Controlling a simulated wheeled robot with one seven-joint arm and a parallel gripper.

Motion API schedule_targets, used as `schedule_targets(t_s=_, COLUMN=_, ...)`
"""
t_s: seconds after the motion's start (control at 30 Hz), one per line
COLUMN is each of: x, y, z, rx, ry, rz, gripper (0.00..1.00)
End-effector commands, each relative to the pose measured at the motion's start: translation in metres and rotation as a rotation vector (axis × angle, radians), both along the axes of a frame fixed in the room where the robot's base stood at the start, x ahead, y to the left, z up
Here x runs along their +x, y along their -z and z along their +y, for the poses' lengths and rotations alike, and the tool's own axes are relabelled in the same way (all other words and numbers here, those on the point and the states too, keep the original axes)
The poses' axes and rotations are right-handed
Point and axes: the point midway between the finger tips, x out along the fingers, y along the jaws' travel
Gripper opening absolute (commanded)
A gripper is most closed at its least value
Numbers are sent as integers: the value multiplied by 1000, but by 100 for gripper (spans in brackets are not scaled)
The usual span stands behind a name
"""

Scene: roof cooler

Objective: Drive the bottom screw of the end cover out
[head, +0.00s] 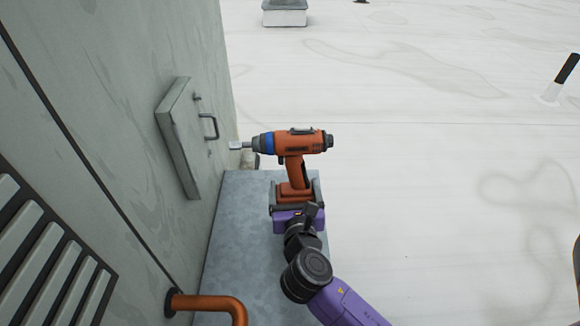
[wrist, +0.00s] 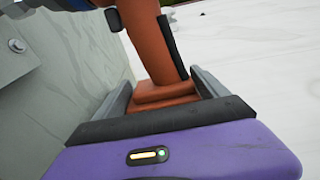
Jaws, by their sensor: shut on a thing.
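My gripper (head: 296,199) is shut on the base of an orange and dark-grey drill driver (head: 292,142) with a blue collar. The driver is upright with its bit pointing left toward the end cover (head: 183,136). The cover is a grey plate with a handle on the cooler wall. The bit tip (head: 235,145) is to the right of the cover's lower half, apart from it in the picture; its depth is unclear. In the wrist view, the driver's orange handle (wrist: 157,45) rises between the two grey fingers; the bit is out of view.
The grey cooler wall (head: 110,80) fills the left, with a louvred vent (head: 45,250) and an orange pipe (head: 210,303) low down. A grey metal ledge (head: 240,230) lies below the driver. White roof is open at the right.

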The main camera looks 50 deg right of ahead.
Motion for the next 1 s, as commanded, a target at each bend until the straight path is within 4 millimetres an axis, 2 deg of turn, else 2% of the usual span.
schedule_targets(t_s=0.1, x=-9, y=20, z=-5, rx=21, ry=27, rz=16, gripper=11)
schedule_targets(t_s=0.23, x=-16, y=28, z=-11, rx=57, ry=60, rz=40, gripper=11)
schedule_targets(t_s=0.47, x=-13, y=29, z=-9, rx=71, ry=60, rz=54, gripper=11)
schedule_targets(t_s=1.0, x=11, y=29, z=10, rx=71, ry=58, rz=53, gripper=11)
